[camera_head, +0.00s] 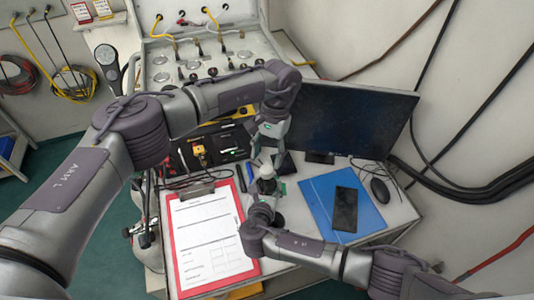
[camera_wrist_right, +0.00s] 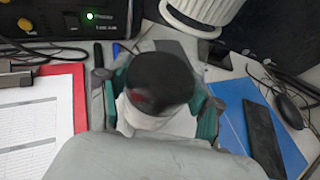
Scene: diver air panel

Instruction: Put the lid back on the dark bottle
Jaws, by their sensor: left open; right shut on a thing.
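My right gripper (camera_head: 266,181) is shut on a dark, round-topped thing with a red mark and a white part below, apparently the dark bottle (camera_wrist_right: 160,82). It sits between the teal fingers in the right wrist view. It looks roughly upright, over the desk between the clipboard and the blue folder. My left gripper (camera_head: 266,150) is open, pointing down just behind and above the right gripper. The space between its fingers is too small to make out. I cannot clearly identify the lid. A white ribbed thing (camera_wrist_right: 205,10) stands out at the top of the right wrist view; I cannot tell what it is.
A red clipboard with paper (camera_head: 212,240) lies left of the right gripper. A blue folder (camera_head: 318,190) with a black phone (camera_head: 344,208) and a mouse (camera_head: 380,190) lie right. A monitor (camera_head: 350,118) and the air panel (camera_head: 205,60) stand behind.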

